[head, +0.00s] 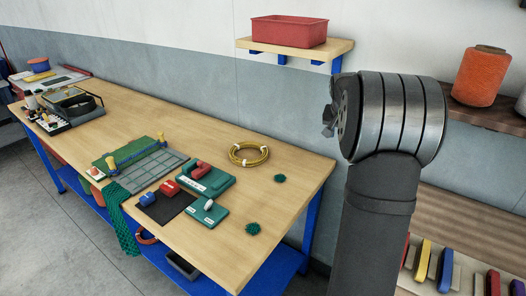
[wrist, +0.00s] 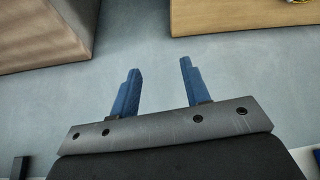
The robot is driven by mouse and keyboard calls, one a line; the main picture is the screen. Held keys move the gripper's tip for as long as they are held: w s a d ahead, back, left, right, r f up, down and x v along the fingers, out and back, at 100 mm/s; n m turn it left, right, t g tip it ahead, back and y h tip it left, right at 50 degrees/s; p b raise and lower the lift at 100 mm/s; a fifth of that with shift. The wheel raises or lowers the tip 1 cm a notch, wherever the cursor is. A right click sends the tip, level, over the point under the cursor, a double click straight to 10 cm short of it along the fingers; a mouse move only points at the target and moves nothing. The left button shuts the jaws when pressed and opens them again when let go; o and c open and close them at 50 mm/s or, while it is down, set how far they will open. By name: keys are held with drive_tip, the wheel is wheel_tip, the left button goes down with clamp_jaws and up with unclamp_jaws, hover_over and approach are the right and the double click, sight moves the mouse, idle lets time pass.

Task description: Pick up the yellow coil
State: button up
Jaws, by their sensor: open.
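The yellow coil (head: 249,161) lies flat on the wooden workbench (head: 225,125), near its back edge and right of the middle. Small white bands show on it. My gripper (head: 330,118) is raised to the right of the bench, well apart from the coil, and is seen mostly edge-on in the head view. In the wrist view my gripper (wrist: 158,88) is open, with two blue fingers apart and nothing between them. A yellowish bit at the top right edge of the wrist view may be the coil, but it is cut off.
A green tool holder (head: 207,181), a green block (head: 209,215), a dark mat (head: 166,207) and green net pieces (head: 253,228) lie near the coil. A red bin (head: 289,31) stands on a wall shelf behind. Bare wood surrounds the coil's back and left.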

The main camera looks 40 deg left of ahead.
drive_tip(key=a+f+n, duration=0.1)
drive_tip(key=a+f, duration=0.2)
drive_tip(key=a, duration=1.1)
drive_tip(key=n+y, duration=0.1)
approach(264, 153)
drive_tip(key=shift+w+f+n+y, duration=0.15)
drive_tip(key=shift+w+f, duration=0.25)
drive_tip(key=shift+f, duration=0.2)
drive_tip(key=shift+w+f+n+y, duration=0.15)
drive_tip(key=shift+w+f, duration=0.25)
drive_tip(key=shift+f, duration=0.25)
drive_tip(key=shift+x, duration=2.9)
drive_tip(key=shift+s, duration=0.1)
clamp_jaws()
